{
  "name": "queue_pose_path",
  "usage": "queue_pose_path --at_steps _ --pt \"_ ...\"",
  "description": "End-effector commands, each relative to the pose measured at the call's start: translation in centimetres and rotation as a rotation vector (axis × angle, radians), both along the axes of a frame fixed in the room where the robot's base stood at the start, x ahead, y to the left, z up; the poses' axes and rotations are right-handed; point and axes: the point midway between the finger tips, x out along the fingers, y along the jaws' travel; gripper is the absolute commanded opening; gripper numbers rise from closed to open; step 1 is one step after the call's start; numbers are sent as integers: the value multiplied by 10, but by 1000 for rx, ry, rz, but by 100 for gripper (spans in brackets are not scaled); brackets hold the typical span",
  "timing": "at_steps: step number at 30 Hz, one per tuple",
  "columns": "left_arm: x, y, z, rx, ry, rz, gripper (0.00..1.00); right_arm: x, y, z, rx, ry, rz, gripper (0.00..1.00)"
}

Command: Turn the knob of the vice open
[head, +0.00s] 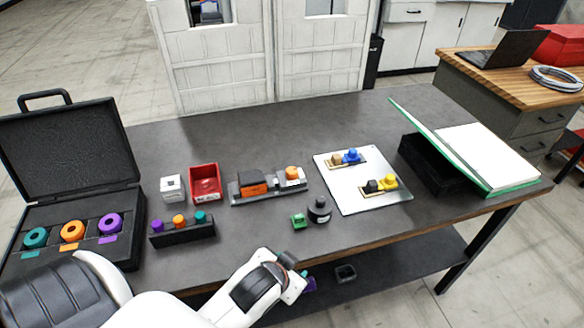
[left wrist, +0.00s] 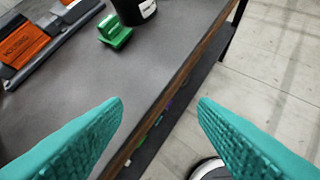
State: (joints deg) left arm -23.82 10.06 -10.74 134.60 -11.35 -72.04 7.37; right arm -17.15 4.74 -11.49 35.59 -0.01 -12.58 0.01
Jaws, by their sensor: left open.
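The vice (head: 250,199) is a low grey and black fixture in the middle of the table, with an orange block (head: 252,184) in it. Its orange knob (head: 292,173) stands at its right end. In the left wrist view the orange block (left wrist: 24,46) and part of the vice (left wrist: 58,32) show at the upper left; I cannot make out the knob there. My left gripper (head: 299,271) is at the table's front edge, in front of the vice and apart from it. Its teal fingers (left wrist: 161,108) are open with nothing between them. My right gripper is not in view.
A green block (head: 298,221) and a dark round container (head: 320,210) stand between my left gripper and the vice. A red bin (head: 205,184) is left of the vice, a white plate (head: 340,190) right. A black rack (head: 182,232) with coloured knobs is front left.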

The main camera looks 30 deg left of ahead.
Motion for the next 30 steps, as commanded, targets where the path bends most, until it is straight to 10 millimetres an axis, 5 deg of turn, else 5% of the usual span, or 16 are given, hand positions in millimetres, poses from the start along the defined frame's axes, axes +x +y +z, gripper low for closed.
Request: queue_pose_path --at_steps 7,11,15,19,22,25,28,30 --pt "88 -2 48 89 -372 -41 53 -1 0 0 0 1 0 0" --pt "141 -18 95 150 -651 -135 53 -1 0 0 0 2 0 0" --pt "195 -63 163 237 -1022 -402 53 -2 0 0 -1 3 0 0" --pt "218 -121 197 331 -1250 -813 53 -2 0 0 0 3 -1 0" --pt "226 -150 189 411 -1261 -1183 53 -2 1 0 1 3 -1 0" --pt "237 -149 160 496 -1105 -1542 53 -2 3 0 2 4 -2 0" --pt "252 -109 127 576 -785 -1823 53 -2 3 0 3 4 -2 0" --pt "261 -61 111 614 -500 -1935 53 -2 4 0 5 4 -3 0"
